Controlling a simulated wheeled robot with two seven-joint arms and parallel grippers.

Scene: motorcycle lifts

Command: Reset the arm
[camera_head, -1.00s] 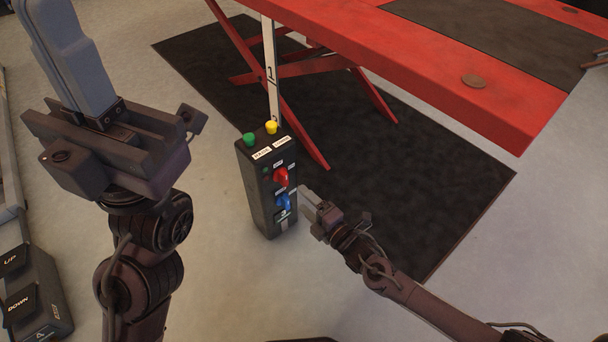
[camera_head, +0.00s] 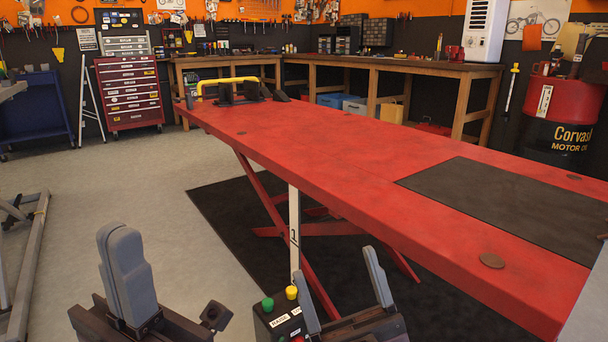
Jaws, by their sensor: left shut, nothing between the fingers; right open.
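My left gripper (camera_head: 118,232) stands upright at the lower left with its grey fingers shut together and nothing between them. My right gripper (camera_head: 336,260) points up at the bottom middle with its two grey fingers spread wide and empty. The control box (camera_head: 280,316), with a green and a yellow button on top, shows at the bottom edge between the grippers. The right gripper's left finger overlaps the box in the picture; I cannot tell whether they touch. The box's lower front is out of view. Most of both arms is out of view.
A raised red motorcycle lift (camera_head: 330,170) runs from the back left to the front right, over a black mat (camera_head: 225,210). A grey metal frame (camera_head: 28,260) stands at the left edge. A red tool chest (camera_head: 130,95), workbenches (camera_head: 400,65) and an oil drum (camera_head: 565,110) stand behind.

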